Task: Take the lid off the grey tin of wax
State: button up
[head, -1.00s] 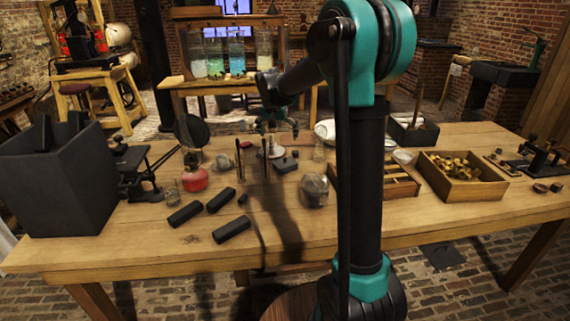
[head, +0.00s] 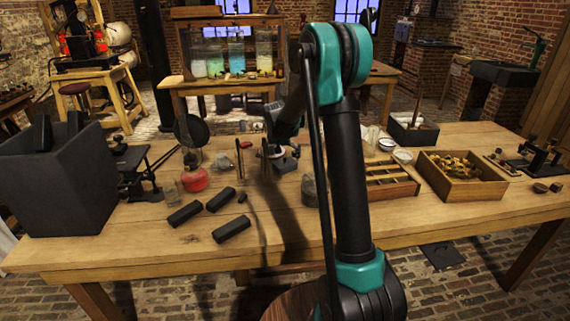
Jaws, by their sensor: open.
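My gripper (head: 276,153) is low over the middle of the wooden table, pointing down with its fingers open. A small dark grey object (head: 287,165) is right by the fingertips, partly covered by them. It may be the grey tin of wax, but it is too small to tell, and its lid cannot be made out. Whether the fingers touch it cannot be told. A rounded grey lump or jar (head: 309,190) is nearer, partly behind my arm.
Dark blocks (head: 219,200), a red-based lamp (head: 195,180) and thin upright rods (head: 239,158) stand left of the gripper. A slatted wooden tray (head: 388,182) and a box of brass pieces (head: 455,185) are right. The table's front strip is clear.

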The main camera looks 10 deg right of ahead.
jog(key=shift+w+f, duration=0.2)
jog(key=shift+f, duration=0.35)
jog(key=shift+c, duration=0.5)
grip_shut()
